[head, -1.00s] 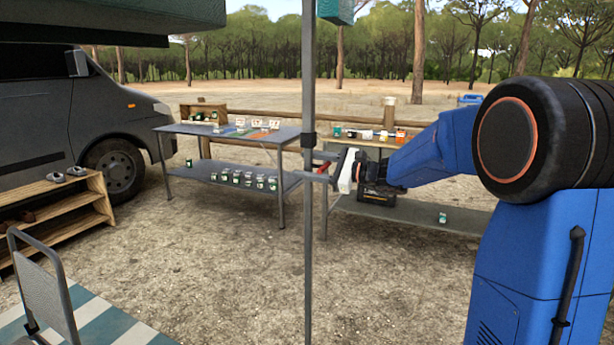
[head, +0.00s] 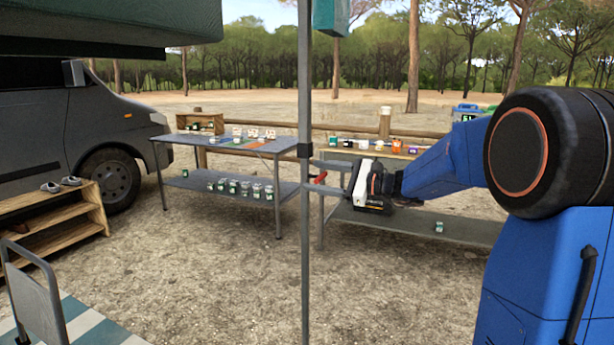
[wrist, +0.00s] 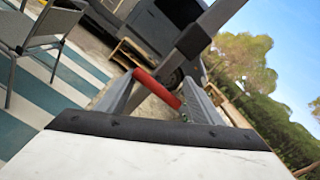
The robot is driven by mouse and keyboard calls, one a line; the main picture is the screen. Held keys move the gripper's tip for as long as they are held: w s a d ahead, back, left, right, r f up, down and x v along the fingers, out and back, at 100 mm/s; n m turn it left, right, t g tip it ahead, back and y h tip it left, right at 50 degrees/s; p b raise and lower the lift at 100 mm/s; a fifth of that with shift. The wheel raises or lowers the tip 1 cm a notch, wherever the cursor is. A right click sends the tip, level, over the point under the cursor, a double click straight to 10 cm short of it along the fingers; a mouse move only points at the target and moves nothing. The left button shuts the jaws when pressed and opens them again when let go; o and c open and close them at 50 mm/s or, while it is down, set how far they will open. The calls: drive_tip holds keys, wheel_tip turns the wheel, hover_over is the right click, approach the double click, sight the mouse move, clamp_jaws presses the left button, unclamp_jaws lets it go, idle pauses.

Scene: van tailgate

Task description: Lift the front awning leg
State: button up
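The front awning leg (head: 305,250) is a thin grey upright pole in the middle of the head view, with a black collar (head: 304,150). Its foot is out of frame. It slants across the wrist view (wrist: 215,18), with the collar (wrist: 192,41) showing. A red handle (head: 319,178) sits just below the collar, to the right of the leg. My gripper (head: 311,176) is at that height, its fingers apart above and below the handle. In the wrist view the red handle (wrist: 157,88) crosses the gap between the open fingers (wrist: 160,97); contact cannot be told.
A grey van (head: 60,130) and wooden shelf (head: 95,208) stand left. A two-level table (head: 215,143) with small goods stands behind the leg; another table (head: 400,222) stands behind my arm. A folding chair (head: 40,290) is front left. Gravel around the leg is clear.

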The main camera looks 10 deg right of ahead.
drive_tip(key=v, duration=1.2)
drive_tip(key=shift+d, duration=0.2)
drive_tip(key=shift+s+a, duration=0.1)
drive_tip(key=s+a+f+n+g+h, duration=0.35)
drive_tip(key=s+a+f, duration=0.25)
drive_tip(key=s, duration=0.4)
drive_tip(key=s+a+f+n+g+h, duration=0.2)
drive_tip(key=s+a+f+n+g, duration=0.3)
drive_tip(key=s, duration=0.5)
drive_tip(key=s+d+f+n+t+h, duration=0.1)
drive_tip(key=s+d+f+n+h, duration=0.2)
drive_tip(key=s, duration=0.4)
drive_tip(key=s+d+f+n+t+h, duration=0.1)
drive_tip(key=s+d+f+n+h, duration=0.3)
drive_tip(key=s+f+n+h, duration=0.2)
drive_tip(key=s+n, duration=0.1)
drive_tip(key=s, duration=0.1)
drive_tip(key=shift+s+t, duration=0.3)
drive_tip(key=shift+t, duration=0.05)
